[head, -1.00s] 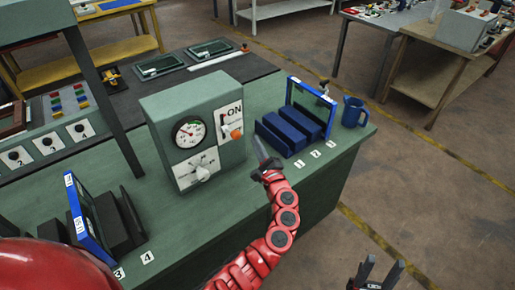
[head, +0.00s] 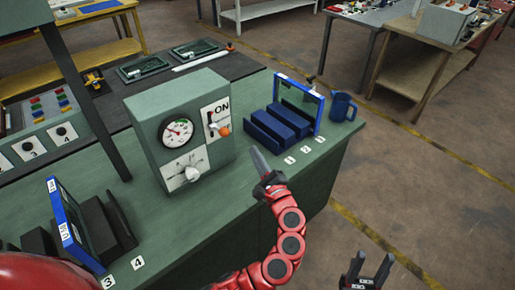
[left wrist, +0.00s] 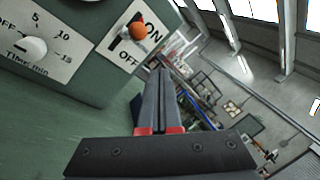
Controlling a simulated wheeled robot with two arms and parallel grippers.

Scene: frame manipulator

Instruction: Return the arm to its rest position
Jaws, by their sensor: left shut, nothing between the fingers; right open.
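My left arm is red and comes up from the bottom of the head view. Its left gripper (head: 262,166) is shut and empty, over the green workbench (head: 190,222), just right of the control box (head: 180,130). In the left wrist view the two dark fingers (left wrist: 162,98) lie together with nothing between them. My right gripper (head: 370,268) is open and empty at the bottom right of the head view, over the floor beside the bench.
The control box has a gauge, a dial and an orange-tipped switch (head: 224,130). A blue frame (head: 299,103) with blue racks (head: 276,128) and a blue mug (head: 342,107) stand right of it. Another blue frame (head: 75,222) with black racks stands at left. Open floor lies right.

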